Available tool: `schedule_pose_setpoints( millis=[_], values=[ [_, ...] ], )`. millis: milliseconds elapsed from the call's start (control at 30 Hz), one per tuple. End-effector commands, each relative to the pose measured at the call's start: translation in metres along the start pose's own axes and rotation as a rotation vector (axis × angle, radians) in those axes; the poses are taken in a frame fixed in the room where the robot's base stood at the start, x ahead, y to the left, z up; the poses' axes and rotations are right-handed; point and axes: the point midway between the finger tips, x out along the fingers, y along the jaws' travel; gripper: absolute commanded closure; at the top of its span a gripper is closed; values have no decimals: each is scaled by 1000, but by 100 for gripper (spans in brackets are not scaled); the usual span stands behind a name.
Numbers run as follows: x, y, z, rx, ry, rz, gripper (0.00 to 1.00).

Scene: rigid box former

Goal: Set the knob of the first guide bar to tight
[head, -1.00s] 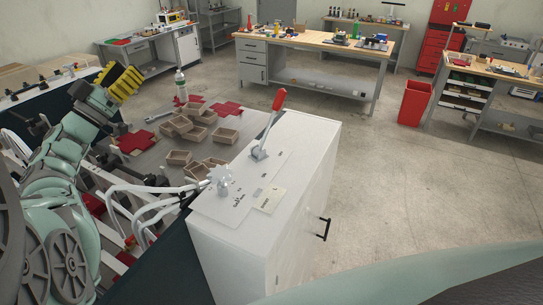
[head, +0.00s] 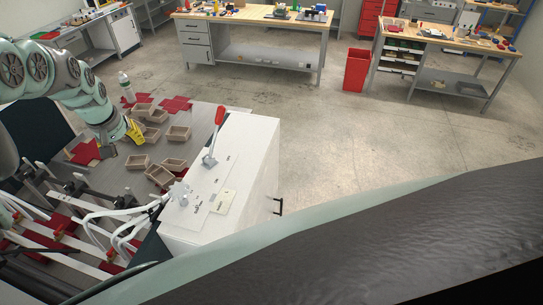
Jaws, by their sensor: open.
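My gripper (head: 134,131), with yellow fingers, is at the left over the grey work surface, close to the tan box trays. It looks empty; its finger gap is too small to make out. The guide bars (head: 85,262) are pale rails at the lower left, with dark clamp parts (head: 75,187) among them. I cannot tell which bar is the first, nor which part is its knob or how it is set. My gripper is above and beyond these bars, apart from them.
A white cabinet (head: 258,160) with a red-handled lever (head: 219,115) and a grey star knob (head: 179,192) stands right of the bars. White hoses (head: 125,212) curve beside it. Floor to the right is clear.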

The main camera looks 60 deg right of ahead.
Motion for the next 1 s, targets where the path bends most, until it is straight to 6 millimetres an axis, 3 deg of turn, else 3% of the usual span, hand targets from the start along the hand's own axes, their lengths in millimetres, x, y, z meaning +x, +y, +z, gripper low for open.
schedule_pose_setpoints(
  millis=[33,100,233,567,1000],
  values=[
    [-10,-12,23,26,-89,-36,53],
    [-16,-22,48,57,-183,-66,53],
    [-20,-31,73,84,-274,-92,53],
    [0,-30,81,90,-282,-85,53],
    [50,-33,96,90,-282,-84,53]
  ],
)
